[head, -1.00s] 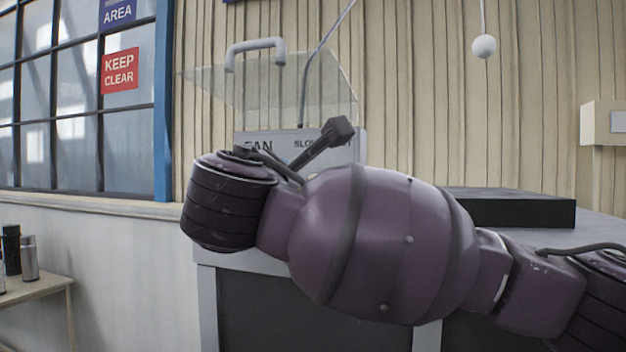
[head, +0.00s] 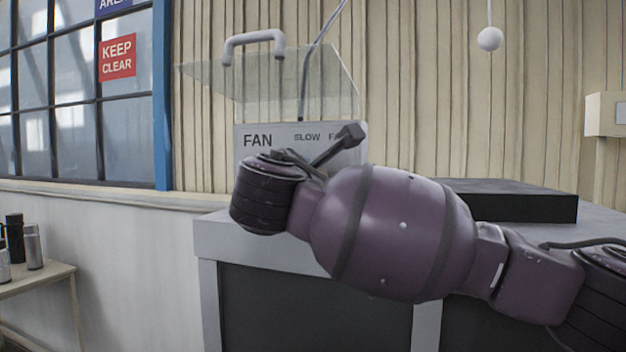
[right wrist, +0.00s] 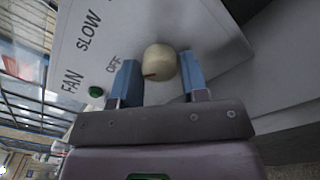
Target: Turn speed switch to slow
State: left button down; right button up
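The fan switch panel (head: 270,130) stands on the bench, with FAN, SLOW and part of another label showing; my right arm hides its lower part. In the right wrist view the panel (right wrist: 205,25) is turned, with FAN, SLOW and OFF legible. A round cream switch knob (right wrist: 160,60) with a small red mark on its lower left edge sits near OFF. My right gripper (right wrist: 160,82) has its two blue fingers apart, one on each side of the knob; firm contact is not visible. In the head view that gripper is hidden behind my arm. My left gripper is out of view.
A clear cover (head: 285,85) with a grey handle (head: 253,42) is raised above the panel. A green button or lamp (right wrist: 96,92) is beside the knob. A dark flat box (head: 510,203) lies on the bench at right. A white ball (head: 490,39) hangs at upper right.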

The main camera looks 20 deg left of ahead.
jog(key=c, duration=0.5)
